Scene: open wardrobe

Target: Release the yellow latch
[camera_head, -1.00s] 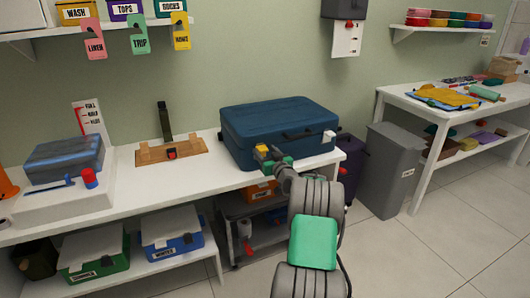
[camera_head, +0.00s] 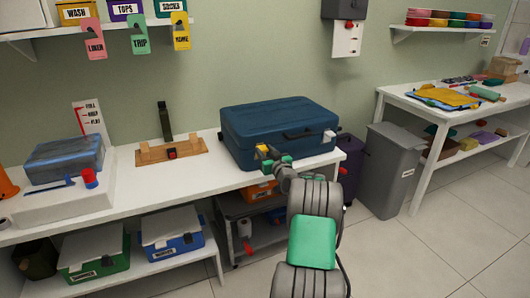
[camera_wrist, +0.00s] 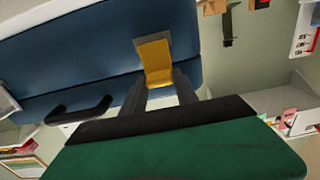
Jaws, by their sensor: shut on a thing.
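The blue suitcase (camera_head: 278,120) lies closed on the white table. The yellow latch (camera_head: 262,149) is on its front face near the left corner; it also shows in the wrist view (camera_wrist: 155,61) on a grey mount. My gripper (camera_head: 267,159) is at the latch from the front. In the wrist view its two dark fingers (camera_wrist: 160,92) are on either side of the latch's near end, shut on it. A white latch (camera_head: 328,136) is near the suitcase's right corner and looks untouched. How far the yellow latch is turned is hard to tell.
A dark handle (camera_head: 298,133) sits on the suitcase front between the latches. A wooden stand with a dark upright strap (camera_head: 165,122) is on the table to the left. A grey bin (camera_head: 388,170) and a dark purple suitcase (camera_head: 350,165) stand on the right.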

